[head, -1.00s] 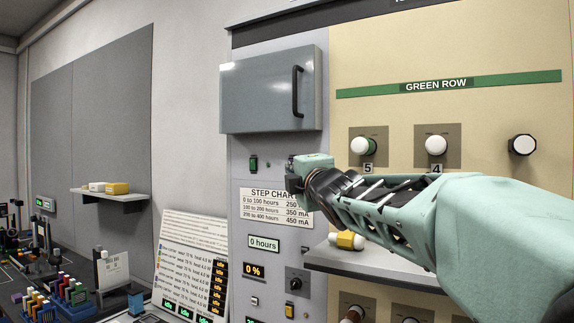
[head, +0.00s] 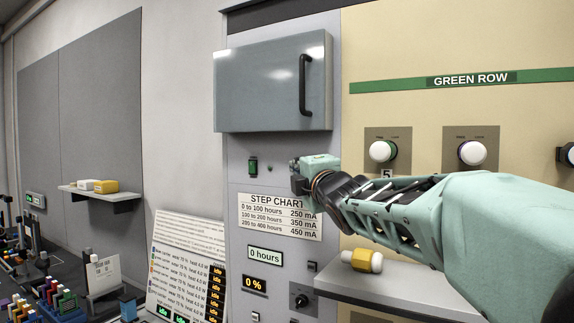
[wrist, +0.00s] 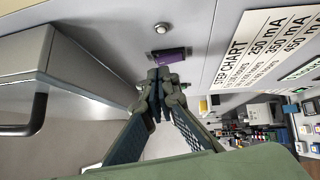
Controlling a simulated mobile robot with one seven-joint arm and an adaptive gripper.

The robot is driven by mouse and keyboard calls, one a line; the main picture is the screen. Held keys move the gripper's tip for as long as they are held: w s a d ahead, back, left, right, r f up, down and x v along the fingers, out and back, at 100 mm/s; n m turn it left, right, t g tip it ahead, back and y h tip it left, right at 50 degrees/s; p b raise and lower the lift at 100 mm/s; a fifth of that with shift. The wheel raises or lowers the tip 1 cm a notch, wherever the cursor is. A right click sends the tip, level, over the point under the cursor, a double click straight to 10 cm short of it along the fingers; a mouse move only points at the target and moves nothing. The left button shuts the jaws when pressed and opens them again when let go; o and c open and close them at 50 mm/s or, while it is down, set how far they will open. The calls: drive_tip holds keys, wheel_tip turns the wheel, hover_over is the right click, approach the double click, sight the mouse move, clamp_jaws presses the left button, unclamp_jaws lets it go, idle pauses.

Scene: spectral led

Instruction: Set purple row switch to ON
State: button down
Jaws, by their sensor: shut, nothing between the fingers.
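A small purple switch (wrist: 168,54) sits on the grey panel in the wrist view, just beyond my fingertips. My gripper (wrist: 158,80) is shut and empty, its tips close below the switch in that picture; I cannot tell whether they touch it. The switch's ON or OFF position is not readable. In the head view my gripper (head: 299,179) is in front of the grey panel, above the step chart (head: 280,215), and the purple switch is hidden behind it. A green switch (head: 253,167) shows to its left.
A grey cabinet (head: 270,85) with a black handle juts out above my gripper. A shelf (head: 395,278) with a yellow-and-white object (head: 362,260) is below my arm. White knobs (head: 382,151) are on the beige panel at the right.

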drive_tip(key=shift+w+d+r, duration=0.15)
drive_tip(key=shift+w, duration=0.25)
drive_tip(key=shift+w+d+r, duration=0.3)
drive_tip(key=shift+w+r, duration=0.1)
drive_tip(key=shift+r, duration=0.25)
idle(0.4)
